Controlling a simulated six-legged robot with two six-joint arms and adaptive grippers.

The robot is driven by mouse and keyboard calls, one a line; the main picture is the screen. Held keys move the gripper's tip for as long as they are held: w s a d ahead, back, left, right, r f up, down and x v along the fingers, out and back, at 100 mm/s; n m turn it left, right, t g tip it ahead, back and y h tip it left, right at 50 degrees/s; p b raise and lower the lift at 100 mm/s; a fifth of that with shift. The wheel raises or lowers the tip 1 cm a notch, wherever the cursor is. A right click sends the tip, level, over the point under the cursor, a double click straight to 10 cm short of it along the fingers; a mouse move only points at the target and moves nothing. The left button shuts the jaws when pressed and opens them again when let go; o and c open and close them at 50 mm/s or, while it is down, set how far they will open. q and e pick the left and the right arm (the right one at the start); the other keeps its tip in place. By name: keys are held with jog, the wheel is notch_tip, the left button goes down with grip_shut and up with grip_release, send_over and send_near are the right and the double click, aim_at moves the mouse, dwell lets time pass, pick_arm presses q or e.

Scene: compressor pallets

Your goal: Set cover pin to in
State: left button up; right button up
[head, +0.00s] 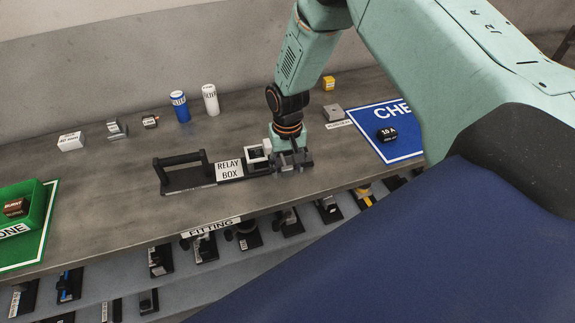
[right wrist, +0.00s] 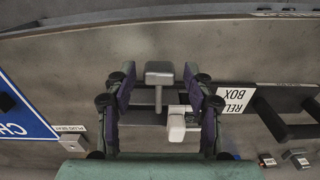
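The relay box (head: 229,171) is a black unit with a white label, a raised black handle on its left and a white square part (head: 257,153) towards its right. My right gripper (head: 292,158) points down over its right end. In the right wrist view the right gripper (right wrist: 160,90) is open, with a grey T-shaped pin (right wrist: 159,73), seemingly the cover pin, between its fingers and a visible gap on each side. How deep the pin sits cannot be told. My left gripper is not in view.
A blue mat (head: 375,139) with a dark block lies to the right, a green tray (head: 40,212) at the left. Blue (head: 180,106) and white (head: 211,100) cylinders stand behind. Shelves with several parts are below the bench's front edge.

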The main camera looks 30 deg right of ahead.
jog(key=shift+w, duration=0.15)
jog(key=c, duration=0.3)
jog(key=shift+d, duration=0.2)
jog(key=c, duration=0.4)
jog(key=shift+a, duration=0.15)
grip_shut()
